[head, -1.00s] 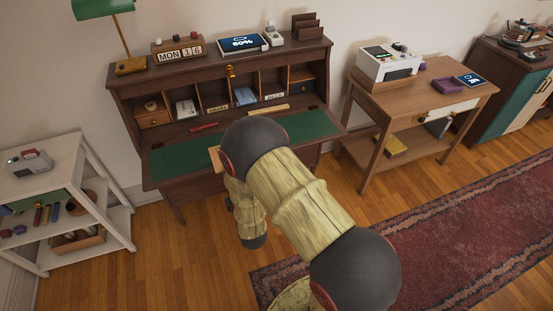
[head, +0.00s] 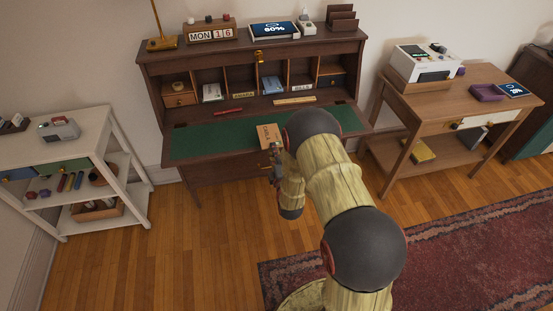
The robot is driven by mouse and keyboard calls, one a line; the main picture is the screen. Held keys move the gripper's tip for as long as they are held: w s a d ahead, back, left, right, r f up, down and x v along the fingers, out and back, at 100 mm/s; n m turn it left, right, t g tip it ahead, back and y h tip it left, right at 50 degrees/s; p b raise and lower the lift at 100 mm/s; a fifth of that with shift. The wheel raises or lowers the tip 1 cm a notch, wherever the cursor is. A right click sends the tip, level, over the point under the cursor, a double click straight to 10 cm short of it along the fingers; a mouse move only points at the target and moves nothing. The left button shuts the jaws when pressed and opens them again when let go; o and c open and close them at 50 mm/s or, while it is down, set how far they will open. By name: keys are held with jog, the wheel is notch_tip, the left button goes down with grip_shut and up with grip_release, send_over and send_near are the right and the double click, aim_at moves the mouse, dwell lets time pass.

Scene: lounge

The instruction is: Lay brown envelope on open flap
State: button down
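A brown envelope (head: 268,134) with dark printing shows over the green surface of the desk's open flap (head: 215,143), near its front edge. My gripper (head: 277,152) is at the envelope's near end, and its fingers appear shut on it. I cannot tell whether the envelope touches the flap or is held just above it. My arm hides part of the flap to the right of the envelope.
A red pen-like item (head: 229,112) and a wooden ruler (head: 295,101) lie behind the green surface, below the pigeonholes. A white shelf cart (head: 118,125) stands left, a wooden side table (head: 470,100) right. The flap's left part is clear.

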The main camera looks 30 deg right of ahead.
jog(key=f, duration=0.1)
jog(key=d+f+b, duration=0.1)
jog(key=f, duration=0.1)
jog(key=w+d+f+b, duration=0.1)
jog(key=f, duration=0.1)
jog(key=shift+f, duration=0.25)
jog(key=shift+a, duration=0.1)
jog(key=shift+f+b, duration=0.1)
jog(key=shift+b, duration=0.2)
jog(key=c, duration=2.5)
grip_release()
jog(key=o, duration=0.5)
jog(key=shift+c, duration=0.2)
